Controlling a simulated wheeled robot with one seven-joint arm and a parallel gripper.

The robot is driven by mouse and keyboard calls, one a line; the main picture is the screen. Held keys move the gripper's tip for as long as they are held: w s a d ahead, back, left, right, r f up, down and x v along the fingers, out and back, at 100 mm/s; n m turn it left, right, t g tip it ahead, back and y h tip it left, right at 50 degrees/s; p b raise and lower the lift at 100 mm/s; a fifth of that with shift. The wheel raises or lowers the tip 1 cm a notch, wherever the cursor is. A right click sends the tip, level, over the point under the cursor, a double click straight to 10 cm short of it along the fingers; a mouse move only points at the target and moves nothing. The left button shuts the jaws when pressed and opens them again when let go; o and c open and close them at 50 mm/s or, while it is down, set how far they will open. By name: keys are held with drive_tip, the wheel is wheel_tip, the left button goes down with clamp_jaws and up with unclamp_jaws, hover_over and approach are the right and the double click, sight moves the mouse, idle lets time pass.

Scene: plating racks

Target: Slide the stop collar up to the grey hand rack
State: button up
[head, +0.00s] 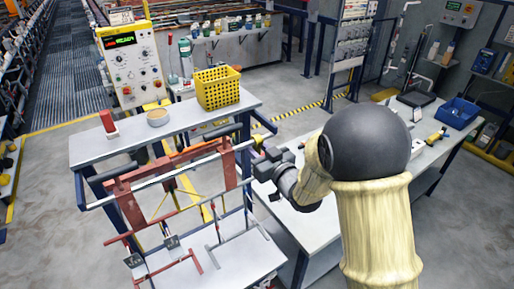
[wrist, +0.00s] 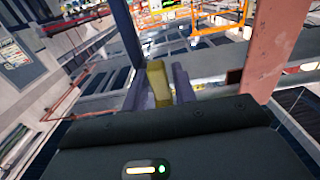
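My gripper (head: 264,165) is at the right end of the pale rail of the blue stand. A small yellow block (head: 258,142), which looks like the stop collar, is at that rail end. In the wrist view the yellow block (wrist: 158,82) sits between my two dark fingers, with no clear gap on either side. A thin grey frame (head: 237,236), perhaps the grey hand rack, stands in the front of the stand; its upper attachment is unclear. Red-brown rack parts (head: 128,203) hang along the rail, left of my gripper.
A side table (head: 85,150) behind the stand bears a yellow basket (head: 218,88), a red cylinder (head: 108,121) and a round dish (head: 158,117). A bench (head: 285,222) lies under my arm. In the wrist view a red-brown upright (wrist: 277,50) stands close at right.

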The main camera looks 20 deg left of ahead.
clamp_jaws()
drive_tip(key=s+a+b, duration=0.2)
drive_tip(key=shift+s+b, duration=0.15)
drive_tip(key=shift+b, duration=0.15)
drive_tip(key=shift+o, duration=1.8)
unclamp_jaws()
drive_tip(key=shift+d, duration=0.1)
